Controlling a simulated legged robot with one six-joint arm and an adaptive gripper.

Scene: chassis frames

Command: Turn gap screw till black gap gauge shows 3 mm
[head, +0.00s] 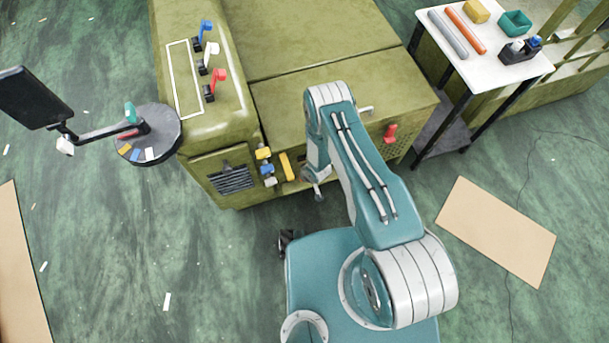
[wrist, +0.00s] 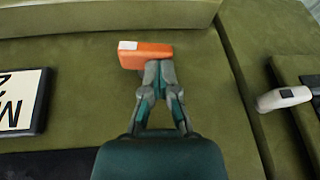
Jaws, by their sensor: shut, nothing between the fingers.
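My gripper (wrist: 159,70) is shut and empty in the wrist view. Its fingertips are at the lower edge of an orange block (wrist: 147,55) with a white patch, on a green machine face; whether they touch is unclear. A white plate with black lettering (wrist: 12,100) and a dark border is at the left. A white handle (wrist: 284,98) is at the right. In the head view, the green machine (head: 310,110) stands behind my arm, and my fingertips cannot be made out. I cannot identify the gap screw or the black gap gauge in either view.
Blue (head: 206,28), white (head: 210,50) and red (head: 218,78) levers stand on the machine. A red handle (head: 390,133) is right of my arm. A white table (head: 490,68) holds rods and small items. A round stand (head: 165,125) is left. Cardboard (head: 497,230) lies on the floor.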

